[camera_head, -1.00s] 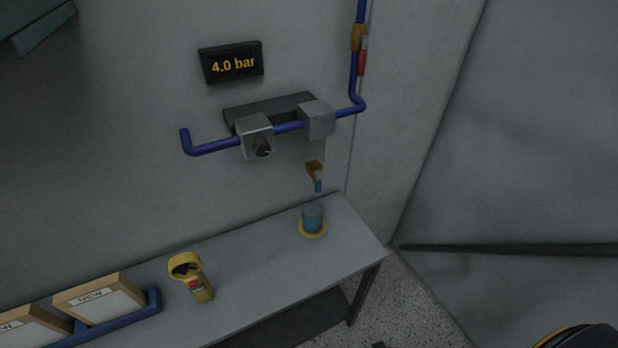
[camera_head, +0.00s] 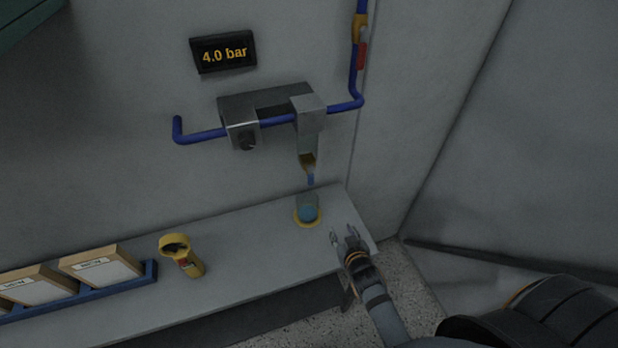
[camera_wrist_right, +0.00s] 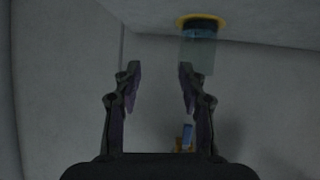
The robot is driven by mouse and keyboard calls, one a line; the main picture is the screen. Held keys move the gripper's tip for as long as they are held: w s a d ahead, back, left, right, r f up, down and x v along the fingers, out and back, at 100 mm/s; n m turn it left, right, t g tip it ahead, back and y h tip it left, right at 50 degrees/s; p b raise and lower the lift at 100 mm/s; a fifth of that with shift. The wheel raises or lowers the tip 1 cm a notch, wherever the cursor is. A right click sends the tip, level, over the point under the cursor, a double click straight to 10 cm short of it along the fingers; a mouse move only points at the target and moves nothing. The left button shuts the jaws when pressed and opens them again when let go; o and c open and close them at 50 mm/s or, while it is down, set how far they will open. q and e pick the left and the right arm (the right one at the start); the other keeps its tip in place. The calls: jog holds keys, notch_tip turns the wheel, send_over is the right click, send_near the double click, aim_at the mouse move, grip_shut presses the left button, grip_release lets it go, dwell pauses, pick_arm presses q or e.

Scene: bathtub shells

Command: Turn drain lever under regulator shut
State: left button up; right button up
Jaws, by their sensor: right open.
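The regulator's grey block (camera_head: 310,112) sits on the blue pipe on the wall, with a clear bowl (camera_head: 308,141) under it. A brass drain fitting (camera_head: 308,161) hangs below the bowl, with a short blue piece (camera_head: 311,179) under it. I cannot tell the lever from the outlet, nor its angle. The fitting shows small in the right wrist view (camera_wrist_right: 187,134), low between and beyond the fingers. My right gripper (camera_head: 345,236) is open and empty, below and right of the fitting, apart from it; it also shows in the right wrist view (camera_wrist_right: 160,78). My left gripper is out of view.
A cup of blue liquid (camera_head: 308,210) stands on a yellow ring below the drain, close to my right gripper. A yellow handheld tool (camera_head: 183,256) and a blue tray (camera_head: 110,287) of framed cards are on the bench. The display (camera_head: 223,53) reads 4.0 bar.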

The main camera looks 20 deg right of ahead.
aim_at(311, 181)
jog(key=w+a+r+t+y, duration=0.25)
jog(key=a+r+t, duration=0.3)
jog(key=r, duration=0.55)
jog(key=shift+n+t, duration=0.35)
jog(key=shift+n, duration=0.15)
jog(key=w, duration=1.1)
jog(key=shift+a+r+b, duration=0.2)
jog(key=shift+b, duration=0.1)
grip_shut()
